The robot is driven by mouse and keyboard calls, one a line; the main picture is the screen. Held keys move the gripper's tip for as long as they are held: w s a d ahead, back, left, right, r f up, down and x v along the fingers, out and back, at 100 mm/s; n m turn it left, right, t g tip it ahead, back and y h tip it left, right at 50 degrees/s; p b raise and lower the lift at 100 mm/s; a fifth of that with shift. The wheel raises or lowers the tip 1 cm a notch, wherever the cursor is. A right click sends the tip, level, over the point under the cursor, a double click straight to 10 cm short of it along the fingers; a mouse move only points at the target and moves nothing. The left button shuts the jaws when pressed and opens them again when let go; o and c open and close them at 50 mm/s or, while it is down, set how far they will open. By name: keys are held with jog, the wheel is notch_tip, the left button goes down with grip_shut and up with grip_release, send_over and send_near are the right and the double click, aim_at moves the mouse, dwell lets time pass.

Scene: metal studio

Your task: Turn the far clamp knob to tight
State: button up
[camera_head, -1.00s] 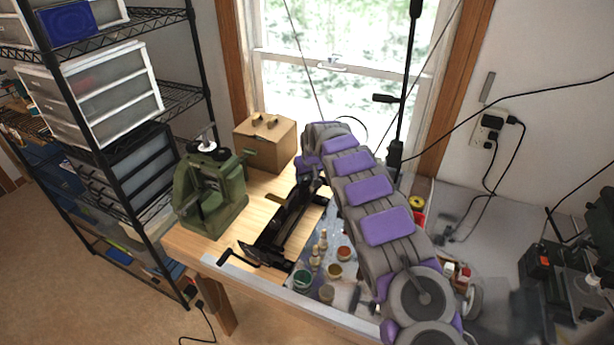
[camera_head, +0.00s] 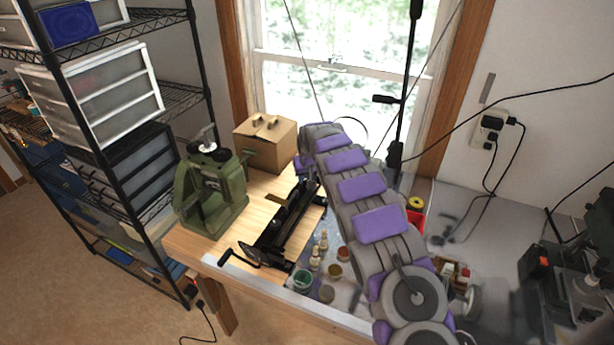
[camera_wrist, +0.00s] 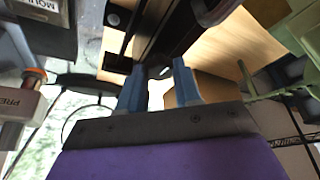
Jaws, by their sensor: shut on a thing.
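A black clamp fixture (camera_head: 284,228) lies lengthwise on the wooden table, with a crank handle at its near end. My gripper (camera_wrist: 158,74) is at the far end of the fixture, its two blue-grey fingers reaching toward the dark fixture in the wrist view. It is shut on a small dark part with a shiny spot, which appears to be the far clamp knob (camera_wrist: 158,71). The fingers hide most of this knob, so its turn position cannot be told. In the head view my purple-and-grey arm reaches over the table, and the fingertips are hard to make out.
A green press (camera_head: 210,190) stands left of the fixture, and a cardboard box (camera_head: 265,146) stands behind it. Several small paint jars (camera_head: 303,279) stand to the right, close beneath my arm. A wire shelf with drawers (camera_head: 95,92) is at the left.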

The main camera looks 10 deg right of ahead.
jog(key=m, duration=0.1)
jog(key=m+h, duration=0.1)
jog(key=m, duration=0.1)
jog(key=shift+a+m+h, duration=0.3)
jog(key=m+b, duration=0.1)
jog(key=m, duration=0.1)
jog(key=shift+f+m+g+h, duration=0.15)
jog(key=shift+m+g+h, duration=0.15)
jog(key=shift+h, duration=0.1)
jog(key=shift+w+a+m+h+b, duration=0.1)
jog(key=shift+m+h+b, duration=0.3)
jog(key=shift+m, duration=0.6)
jog(key=shift+r+m+g+h+p, duration=0.25)
jog(key=shift+m+g+p, duration=0.2)
jog(key=shift+m, duration=0.55)
jog(key=shift+f, duration=0.1)
jog(key=shift+w+a+m+g+h+p, duration=0.1)
jog(key=shift+m+g+h+p, duration=0.15)
jog(key=shift+m+p, duration=0.75)
jog(key=o, duration=1)
jog(key=shift+w, duration=0.2)
jog(key=shift+o, duration=0.2)
jog(key=shift+a, duration=0.1)
